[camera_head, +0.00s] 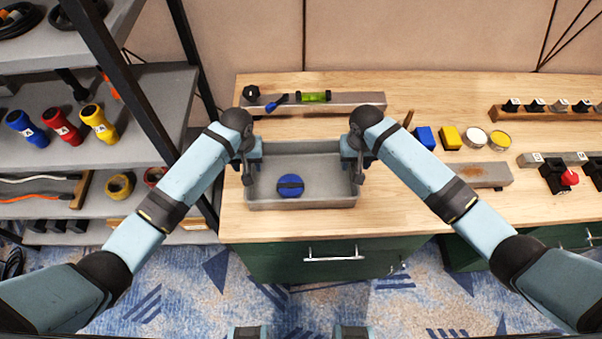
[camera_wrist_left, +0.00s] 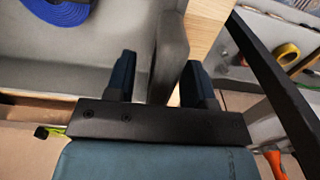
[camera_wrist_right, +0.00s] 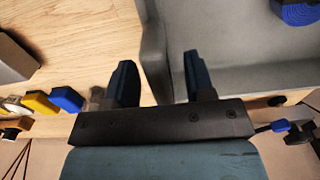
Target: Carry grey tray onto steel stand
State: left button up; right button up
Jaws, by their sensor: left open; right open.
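The grey tray (camera_head: 303,203) sits on the wooden workbench, with a blue round strap roll (camera_head: 290,186) inside it. My left gripper (camera_head: 248,174) is open at the tray's left wall. In the left wrist view its fingers (camera_wrist_left: 160,82) stand on either side of that wall (camera_wrist_left: 171,45). My right gripper (camera_head: 358,174) is open at the right wall. In the right wrist view its fingers (camera_wrist_right: 162,80) straddle that wall (camera_wrist_right: 153,45). A low steel block (camera_head: 484,175), possibly the steel stand, lies right of the tray with a rusty patch on it.
A long grey bar (camera_head: 340,103) with a green level and blue tool lies behind the tray. Blue and yellow blocks (camera_head: 449,138) and round tins (camera_head: 474,138) stand to the right. A shelf rack (camera_head: 140,110) with a black post is close on the left.

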pick_arm(q)
jog(key=shift+f, duration=0.65)
pick_arm(e)
jog(key=shift+f, duration=0.65)
pick_arm(q)
grip_shut()
pick_arm(e)
grip_shut()
pick_arm(q)
jog(key=shift+r, duration=0.1)
pick_arm(e)
jog(key=shift+r, duration=0.1)
